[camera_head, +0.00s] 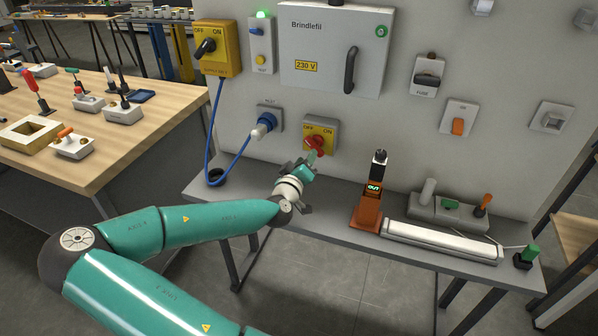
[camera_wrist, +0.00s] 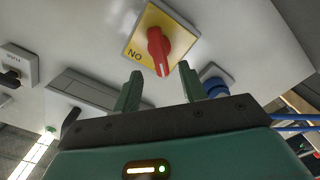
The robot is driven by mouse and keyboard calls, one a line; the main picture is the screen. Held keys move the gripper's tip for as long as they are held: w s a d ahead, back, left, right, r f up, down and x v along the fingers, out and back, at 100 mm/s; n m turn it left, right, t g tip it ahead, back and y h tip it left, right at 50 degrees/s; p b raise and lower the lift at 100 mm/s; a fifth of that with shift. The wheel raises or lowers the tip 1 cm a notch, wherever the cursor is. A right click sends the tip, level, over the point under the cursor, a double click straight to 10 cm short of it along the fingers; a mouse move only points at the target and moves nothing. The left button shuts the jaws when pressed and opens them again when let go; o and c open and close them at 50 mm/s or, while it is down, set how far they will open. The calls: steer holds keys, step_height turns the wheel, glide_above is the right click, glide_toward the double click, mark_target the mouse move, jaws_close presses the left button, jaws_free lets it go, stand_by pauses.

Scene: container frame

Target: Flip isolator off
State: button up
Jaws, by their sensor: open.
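A red rotary switch handle (camera_head: 315,144) sits on a yellow plate (camera_head: 325,130) marked OFF and ON on the grey wall panel. In the wrist view the handle (camera_wrist: 158,50) stands out from the yellow plate (camera_wrist: 178,22), with the ON label upside down beside it. I cannot tell exactly which label the handle points to. My gripper (camera_head: 307,163) is just in front of it, partly covering the plate's lower left. In the wrist view my gripper (camera_wrist: 160,72) is open, its green fingers on either side of the handle's near end. Contact with the handle cannot be told.
A blue plug (camera_head: 264,124) with a blue cable is left of the switch. A larger yellow switch (camera_head: 217,48) with a black knob is higher left. Below runs a grey shelf (camera_head: 285,212) with an orange stand (camera_head: 367,207) reading OUT. A wooden bench (camera_head: 160,100) is at left.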

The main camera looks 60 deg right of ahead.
steer(key=a, duration=0.3)
steer(key=s+a, duration=0.1)
steer(key=a, duration=0.1)
steer(key=shift+a, duration=0.35)
steer(key=shift+f, duration=0.1)
